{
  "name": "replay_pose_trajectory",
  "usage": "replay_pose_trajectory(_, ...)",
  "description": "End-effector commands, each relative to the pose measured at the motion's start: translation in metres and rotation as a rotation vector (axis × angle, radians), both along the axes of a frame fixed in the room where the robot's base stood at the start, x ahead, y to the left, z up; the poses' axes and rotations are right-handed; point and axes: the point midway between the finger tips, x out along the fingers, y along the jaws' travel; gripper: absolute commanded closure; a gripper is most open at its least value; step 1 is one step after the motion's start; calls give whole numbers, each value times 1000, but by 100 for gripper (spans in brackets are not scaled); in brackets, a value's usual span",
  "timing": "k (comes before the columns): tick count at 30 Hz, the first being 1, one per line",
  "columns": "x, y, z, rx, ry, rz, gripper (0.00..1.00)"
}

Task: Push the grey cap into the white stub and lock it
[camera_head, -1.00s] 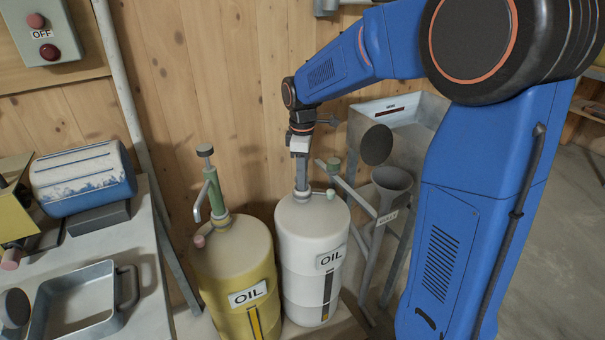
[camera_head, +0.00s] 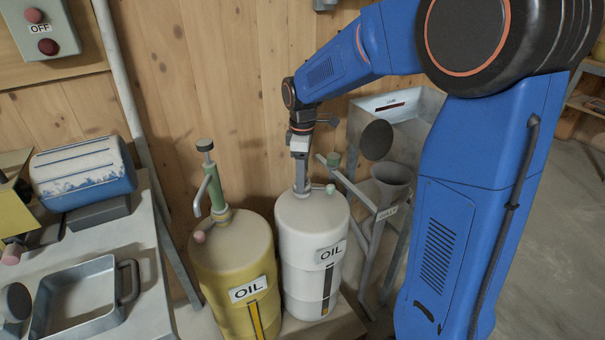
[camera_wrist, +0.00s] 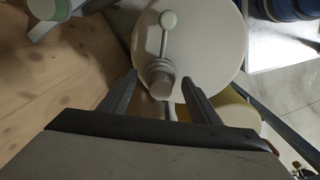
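The white oil drum (camera_head: 297,245) stands against the wooden wall. A short stub with a grey cap (camera_wrist: 160,82) rises from its top, and a thin lever with a pale ball end (camera_wrist: 168,19) sticks out beside it. In the head view the stub (camera_head: 304,191) is partly hidden by my gripper (camera_head: 301,178), which points straight down over it. In the wrist view my gripper (camera_wrist: 160,85) has its two fingers apart, one on each side of the cap, with visible gaps. I cannot tell cap and stub apart clearly, nor how deep the cap sits.
A yellow oil drum (camera_head: 238,262) with a green hand pump (camera_head: 216,193) stands close on the left. A metal hopper stand (camera_head: 398,120) with a grey funnel (camera_head: 391,177) is close on the right. A bench with a metal tray (camera_head: 76,300) is at far left.

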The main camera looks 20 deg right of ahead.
Motion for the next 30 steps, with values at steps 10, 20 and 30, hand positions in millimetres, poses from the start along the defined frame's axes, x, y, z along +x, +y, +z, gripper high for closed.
replay_pose_trajectory(10, 1, 0, 26, 1, -4, 0, 43)
replay_pose_trajectory(20, 1, 0, 91, 0, -2, 0, 43)
replay_pose_trajectory(30, 1, 0, 153, 0, -1, 0, 43)
